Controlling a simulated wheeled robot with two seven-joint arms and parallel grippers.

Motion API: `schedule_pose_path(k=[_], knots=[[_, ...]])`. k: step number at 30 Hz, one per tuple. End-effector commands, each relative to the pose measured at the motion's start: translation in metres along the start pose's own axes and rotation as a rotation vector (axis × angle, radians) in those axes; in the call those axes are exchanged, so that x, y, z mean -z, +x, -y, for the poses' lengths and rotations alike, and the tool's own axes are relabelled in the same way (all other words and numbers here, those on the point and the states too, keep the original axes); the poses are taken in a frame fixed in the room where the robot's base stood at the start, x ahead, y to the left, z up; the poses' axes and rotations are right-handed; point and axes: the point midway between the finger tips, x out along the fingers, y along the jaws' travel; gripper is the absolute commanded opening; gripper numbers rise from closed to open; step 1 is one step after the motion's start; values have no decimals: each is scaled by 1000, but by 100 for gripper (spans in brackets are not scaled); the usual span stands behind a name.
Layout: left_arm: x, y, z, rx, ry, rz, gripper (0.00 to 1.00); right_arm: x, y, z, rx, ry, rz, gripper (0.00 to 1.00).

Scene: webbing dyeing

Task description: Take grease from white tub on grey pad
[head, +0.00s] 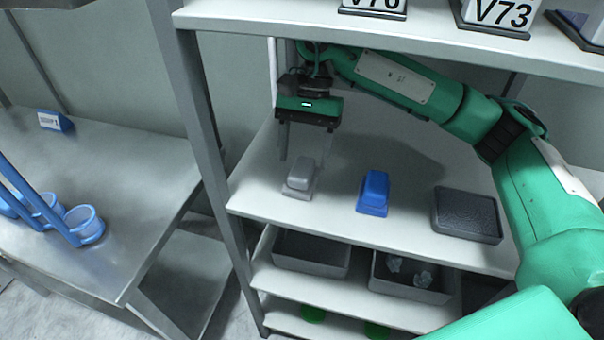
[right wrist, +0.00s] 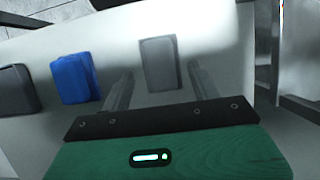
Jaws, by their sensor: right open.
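A pale grey-white block-shaped tub (head: 301,174) sits on a light grey pad (head: 296,193) at the left of the white shelf. My right gripper (head: 301,152) is open, pointing down, with its two thin fingers above and behind the tub. In the right wrist view the tub (right wrist: 160,58) shows beyond and between the spread fingertips (right wrist: 161,70), with nothing held. Whether the fingers touch the tub is not clear. My left gripper is not in view.
A blue tub (head: 375,187) on a blue pad stands right of the white one, then a dark textured tray (head: 467,213). Grey bins (head: 310,253) stand on a shelf below. A rack post (head: 205,130) is at left, with a side table (head: 100,180) holding blue-rimmed cups.

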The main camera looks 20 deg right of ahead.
Motion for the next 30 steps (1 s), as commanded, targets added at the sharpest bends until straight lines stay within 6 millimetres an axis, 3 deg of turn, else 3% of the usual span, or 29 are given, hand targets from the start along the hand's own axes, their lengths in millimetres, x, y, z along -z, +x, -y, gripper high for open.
schedule_pose_path(k=[4,11,12,19,30], knots=[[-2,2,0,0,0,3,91,0,22,-1,-1,1,1,62],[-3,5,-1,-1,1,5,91,1,27,0,2,2,-1,62],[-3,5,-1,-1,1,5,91,1,27,0,2,1,-1,60],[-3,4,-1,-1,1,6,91,1,27,0,2,1,-1,15],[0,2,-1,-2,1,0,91,0,24,0,2,0,-1,13]])
